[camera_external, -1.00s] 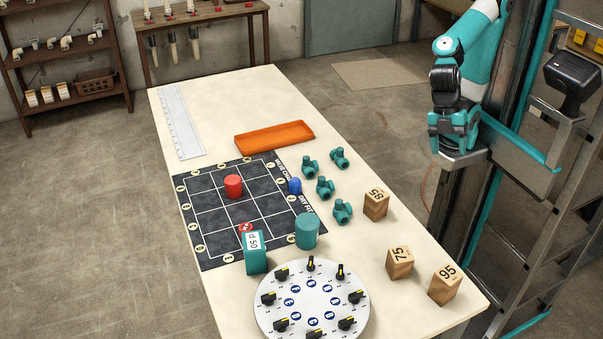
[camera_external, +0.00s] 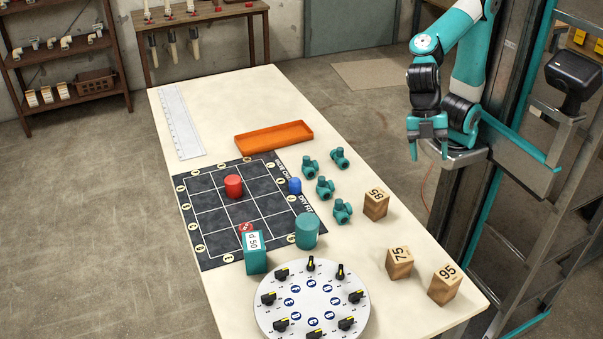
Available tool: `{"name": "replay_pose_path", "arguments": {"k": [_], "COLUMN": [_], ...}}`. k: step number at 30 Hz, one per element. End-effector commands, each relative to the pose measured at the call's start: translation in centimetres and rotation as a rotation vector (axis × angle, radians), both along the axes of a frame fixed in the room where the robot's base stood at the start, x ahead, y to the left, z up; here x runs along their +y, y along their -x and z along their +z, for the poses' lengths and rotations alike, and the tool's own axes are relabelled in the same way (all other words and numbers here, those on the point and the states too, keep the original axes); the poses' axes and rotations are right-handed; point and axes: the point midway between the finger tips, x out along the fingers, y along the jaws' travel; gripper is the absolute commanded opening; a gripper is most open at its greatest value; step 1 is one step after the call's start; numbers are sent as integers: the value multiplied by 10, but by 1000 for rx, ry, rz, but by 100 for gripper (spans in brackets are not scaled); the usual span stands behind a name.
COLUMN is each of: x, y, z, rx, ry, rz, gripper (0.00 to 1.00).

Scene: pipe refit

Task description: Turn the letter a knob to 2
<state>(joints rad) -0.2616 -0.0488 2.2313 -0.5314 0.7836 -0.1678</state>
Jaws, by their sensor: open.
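A round white dial board (camera_external: 311,302) lies at the near end of the table. Several black knobs with yellow marks stand around its rim, such as one at the back (camera_external: 311,264) and one at the left (camera_external: 268,298). Blue round badges with letters sit inside the ring of knobs; the letters are too small to read, so I cannot tell which knob is a. My gripper (camera_external: 429,152) is open and empty. It points down beyond the table's right edge, well away from the dial board.
Wooden blocks marked 85 (camera_external: 376,204), 75 (camera_external: 399,263) and 95 (camera_external: 444,285) stand along the right side. Several teal fittings (camera_external: 325,187), a teal cylinder (camera_external: 307,231) and a teal block (camera_external: 256,252) stand near the black grid mat (camera_external: 210,222). An orange tray (camera_external: 274,138) lies farther back.

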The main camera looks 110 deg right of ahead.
Motion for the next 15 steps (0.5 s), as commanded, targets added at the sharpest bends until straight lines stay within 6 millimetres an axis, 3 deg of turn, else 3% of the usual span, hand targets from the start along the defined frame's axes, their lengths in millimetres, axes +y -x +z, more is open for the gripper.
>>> {"name": "replay_pose_path", "arguments": {"k": [1, 3, 9, 12, 15], "x": [11, 25, 57, 67, 73], "y": [-36, -80, -190, -226, -248], "z": [3, 3, -19, -36, -50], "rx": [-20, -60, -172, -218, -252], "ry": [-2, -8, -14, -15, -14], "rz": [66, 168, 445, 552, 625], "gripper": [65, 65, 65, 65, 65]}}
